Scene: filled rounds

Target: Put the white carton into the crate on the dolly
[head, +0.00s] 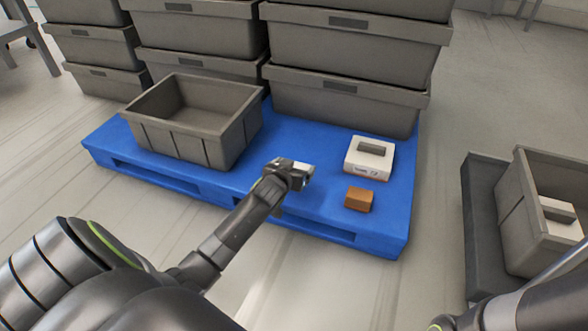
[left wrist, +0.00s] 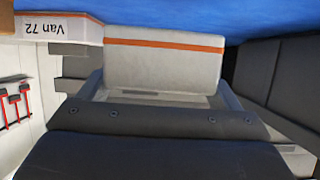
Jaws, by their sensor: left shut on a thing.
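My left gripper (head: 298,176) is shut on a white carton (left wrist: 165,62) with an orange stripe, above the front part of the blue pallet (head: 240,192). In the head view only a small part of this carton shows, as the gripper hides most of it. The grey crate (head: 511,208) stands on a dark dolly (head: 479,218) at the right, well away from the gripper. A white block-shaped item (head: 556,204) is inside that crate. My right gripper is out of view; only part of my right arm shows at the lower right.
An open, empty-looking grey crate (head: 176,138) stands on the pallet at left. A white box (head: 368,165) with a dark top recess and a brown box (head: 358,199) sit at right. Stacked grey crates (head: 345,100) fill the back. Bare floor separates pallet and dolly.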

